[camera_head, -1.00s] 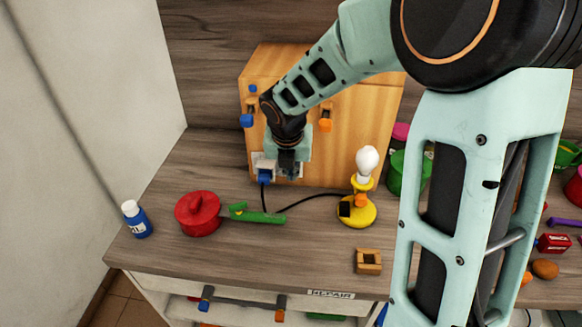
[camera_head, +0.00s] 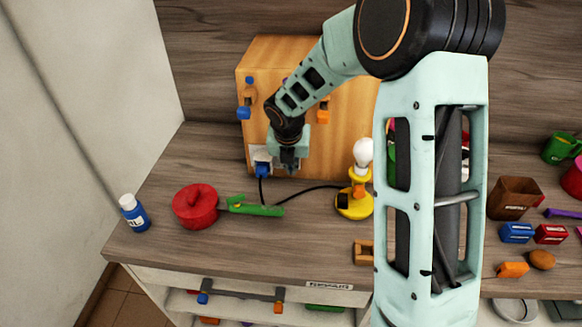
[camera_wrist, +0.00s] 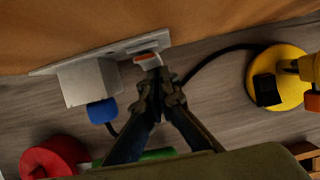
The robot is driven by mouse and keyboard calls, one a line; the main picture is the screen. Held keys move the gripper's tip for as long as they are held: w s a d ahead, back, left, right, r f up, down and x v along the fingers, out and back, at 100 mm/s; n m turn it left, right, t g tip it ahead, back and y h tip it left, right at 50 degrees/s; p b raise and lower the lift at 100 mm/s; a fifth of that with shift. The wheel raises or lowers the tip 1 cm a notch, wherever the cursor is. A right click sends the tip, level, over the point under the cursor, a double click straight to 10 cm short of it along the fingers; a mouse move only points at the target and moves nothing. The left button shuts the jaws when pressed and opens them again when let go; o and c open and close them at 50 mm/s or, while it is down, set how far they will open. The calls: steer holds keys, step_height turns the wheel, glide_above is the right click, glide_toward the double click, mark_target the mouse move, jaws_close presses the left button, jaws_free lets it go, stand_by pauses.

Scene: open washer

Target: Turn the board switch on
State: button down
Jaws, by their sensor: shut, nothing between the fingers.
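The wooden board (camera_head: 345,138) stands upright at the back of the counter. A pale socket plate sits low on its face, with a white box (camera_wrist: 90,80) and a blue plug (camera_wrist: 102,111) at its left part in the wrist view. The switch (camera_wrist: 147,60), pale with an orange-red mark, is at the plate's right part; in the head view my gripper hides it. My gripper (camera_wrist: 158,76) is shut and empty, its tips right at the switch; whether they touch it I cannot tell. It also shows in the head view (camera_head: 289,168).
A yellow lamp (camera_head: 355,204) with a white bulb stands right of my gripper, its black cord (camera_wrist: 205,62) running toward the plug. A red pot (camera_head: 195,206), green handle-like object (camera_head: 255,209) and blue bottle (camera_head: 134,214) are left and in front. Various items lie right.

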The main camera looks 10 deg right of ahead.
steer(key=shift+f, duration=0.1)
steer(key=b, duration=0.3)
steer(key=shift+w+f+t+b, duration=0.25)
steer(key=shift+f+t+b, duration=0.15)
steer(key=shift+d+r+p, duration=0.1)
steer(key=shift+r+p, duration=0.25)
